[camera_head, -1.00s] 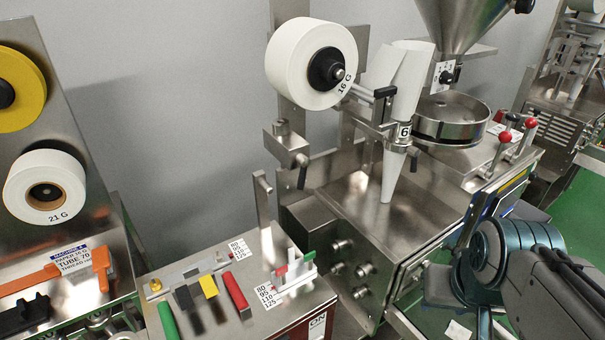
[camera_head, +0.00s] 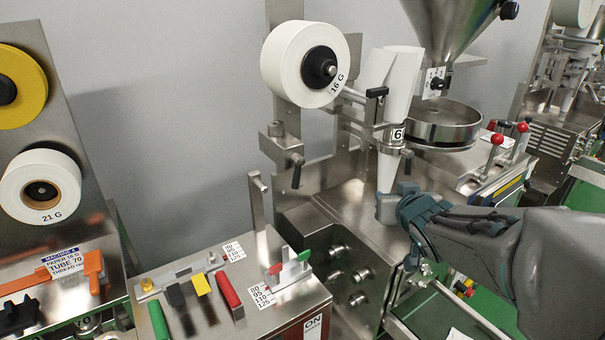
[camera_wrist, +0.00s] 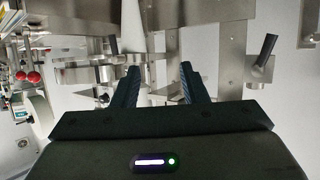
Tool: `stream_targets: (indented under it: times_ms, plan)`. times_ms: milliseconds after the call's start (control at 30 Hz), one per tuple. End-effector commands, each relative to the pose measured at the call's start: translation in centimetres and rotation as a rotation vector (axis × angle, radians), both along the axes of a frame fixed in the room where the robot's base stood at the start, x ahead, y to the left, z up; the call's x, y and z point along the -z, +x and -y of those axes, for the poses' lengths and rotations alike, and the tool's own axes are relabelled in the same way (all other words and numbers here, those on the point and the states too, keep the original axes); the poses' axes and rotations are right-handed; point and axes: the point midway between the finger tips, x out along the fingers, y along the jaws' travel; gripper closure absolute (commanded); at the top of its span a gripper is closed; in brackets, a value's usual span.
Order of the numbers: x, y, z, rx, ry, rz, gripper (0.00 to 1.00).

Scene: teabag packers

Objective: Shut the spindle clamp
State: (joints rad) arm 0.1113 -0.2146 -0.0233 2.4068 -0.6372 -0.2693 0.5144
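A white paper roll (camera_head: 285,62) marked 16 G sits on a spindle with a black hub (camera_head: 319,68). A black-tipped bar (camera_head: 377,92) stands right of it. Below the roll, a steel block carries a black lever (camera_head: 297,170) that hangs down. Another dark lever (camera_head: 408,161) hangs under the collar marked 6. I cannot tell for certain which part is the spindle clamp. My gripper (camera_head: 384,207) is in front of the paper cone, over the steel housing, right of the block. In the wrist view its fingers (camera_wrist: 160,82) are apart and empty; black levers show at right (camera_wrist: 265,47) and left (camera_wrist: 113,45).
A paper cone (camera_head: 388,150) runs through the collar beside my gripper. A steel hopper (camera_head: 450,25) and round pan (camera_head: 440,122) stand behind. Red-knobbed levers (camera_head: 496,139) are at right. A bench with coloured handles (camera_head: 229,288) is at front left. Open space lies before the grey wall.

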Motion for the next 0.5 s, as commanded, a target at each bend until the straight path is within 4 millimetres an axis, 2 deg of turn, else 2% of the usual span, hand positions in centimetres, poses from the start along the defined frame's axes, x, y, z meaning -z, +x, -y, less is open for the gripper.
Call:
stream_targets:
  times_ms: [33,100,200,400,500]
  plan:
    - [0.8,1.1,-0.6,-0.049,0.024,0.042,0.61]
    - [1.0,2.3,-1.9,-0.13,0.068,0.104,0.61]
    - [1.6,3.2,-4.0,-0.262,0.145,0.171,0.61]
    - [2.8,3.0,-7.5,-0.509,0.319,0.23,0.61]
    - [3.2,2.4,-8.5,-0.595,0.389,0.235,0.61]
